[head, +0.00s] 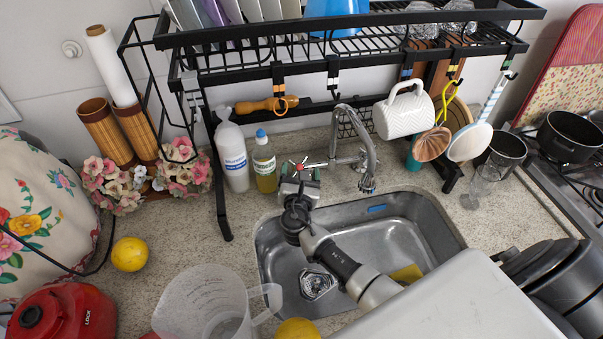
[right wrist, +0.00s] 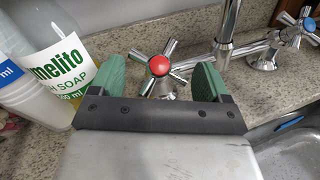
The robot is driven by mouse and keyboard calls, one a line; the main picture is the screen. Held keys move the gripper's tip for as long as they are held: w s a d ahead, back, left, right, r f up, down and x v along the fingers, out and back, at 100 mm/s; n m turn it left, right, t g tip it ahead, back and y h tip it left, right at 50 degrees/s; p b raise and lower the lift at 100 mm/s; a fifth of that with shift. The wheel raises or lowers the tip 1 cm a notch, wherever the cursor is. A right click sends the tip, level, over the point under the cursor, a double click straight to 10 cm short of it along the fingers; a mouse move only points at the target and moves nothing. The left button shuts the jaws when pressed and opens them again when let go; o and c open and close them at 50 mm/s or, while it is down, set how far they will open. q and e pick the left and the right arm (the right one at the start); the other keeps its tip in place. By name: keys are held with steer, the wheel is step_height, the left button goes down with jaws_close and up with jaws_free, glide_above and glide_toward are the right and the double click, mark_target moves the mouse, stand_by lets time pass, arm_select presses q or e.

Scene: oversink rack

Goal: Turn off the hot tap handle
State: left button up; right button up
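The hot tap handle, a chrome cross with a red cap (head: 299,167), stands at the back left of the sink; it also shows in the right wrist view (right wrist: 159,66). The chrome tap spout (head: 371,150) rises to its right. The cold tap handle with a blue cap (right wrist: 298,28) is farther right in the right wrist view. My right gripper (head: 300,174) is open at the hot handle. Its green fingertips stand left and right of the handle, apart; whether they touch it is unclear. My left gripper is not in view.
A white soap bottle (head: 231,152) and a yellow-green bottle (head: 264,163) stand close left of the hot tap. The black rack (head: 350,60) hangs above, with a white mug (head: 403,110). The steel sink (head: 410,225) lies in front, holding a yellow item (head: 407,274).

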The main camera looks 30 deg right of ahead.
steer(key=shift+s, duration=0.2)
steer(key=b+v, duration=0.2)
steer(key=v, duration=0.8)
steer(key=shift+a, duration=0.25)
